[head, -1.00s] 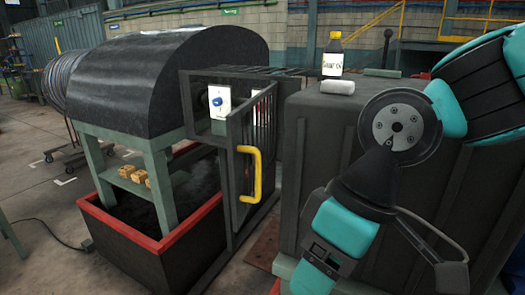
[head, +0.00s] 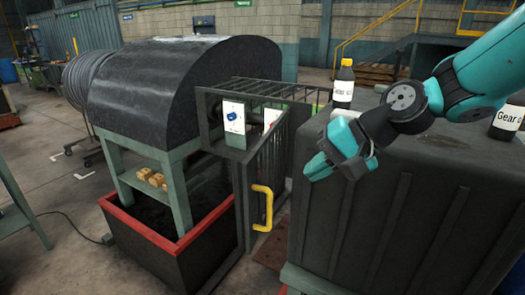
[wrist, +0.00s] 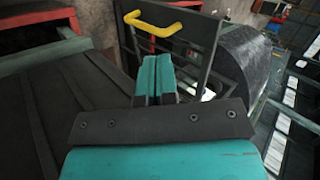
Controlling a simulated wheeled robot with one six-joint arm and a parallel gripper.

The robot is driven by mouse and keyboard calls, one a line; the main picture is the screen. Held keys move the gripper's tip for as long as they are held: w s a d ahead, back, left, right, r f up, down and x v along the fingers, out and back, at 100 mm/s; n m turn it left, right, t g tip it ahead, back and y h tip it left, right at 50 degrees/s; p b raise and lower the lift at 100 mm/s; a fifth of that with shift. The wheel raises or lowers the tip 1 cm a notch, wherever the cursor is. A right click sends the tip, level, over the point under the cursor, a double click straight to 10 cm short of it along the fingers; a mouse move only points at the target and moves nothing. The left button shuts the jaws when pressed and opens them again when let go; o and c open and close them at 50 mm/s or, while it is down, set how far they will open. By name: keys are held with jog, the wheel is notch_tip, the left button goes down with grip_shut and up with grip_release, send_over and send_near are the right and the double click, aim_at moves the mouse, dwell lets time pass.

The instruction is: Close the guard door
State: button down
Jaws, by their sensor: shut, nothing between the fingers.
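The guard door (head: 268,168) is a dark barred panel. It stands swung out from the dark cage frame beside the drum housing. Its yellow handle (head: 263,207) is on its outer side, low down. In the wrist view the handle (wrist: 168,21) shows at the top, beyond my fingertips. My gripper (head: 312,170) is shut and empty, above the left edge of the dark ribbed cabinet, right of the door and apart from the handle. In the wrist view my teal fingers (wrist: 157,75) lie together.
The dark ribbed cabinet (head: 370,215) stands right of the door, with bottles (head: 343,88) on top. A blue knob on a white plate (head: 233,117) sits inside the cage. A red-rimmed bin (head: 150,232) stands under the drum housing (head: 185,90).

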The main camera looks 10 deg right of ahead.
jog(key=w+d+r+m, duration=0.1)
jog(key=p, duration=0.4)
send_near(251, 185)
jog(key=x, duration=0.5)
jog(key=shift+s+d+f, duration=0.1)
jog(key=shift+s+f, duration=0.15)
jog(key=shift+f, duration=0.35)
jog(key=shift+w+a+f+t, duration=0.15)
jog(key=shift+w+a+t, duration=0.15)
jog(key=shift+w+a, duration=0.25)
jog(key=shift+a, duration=0.1)
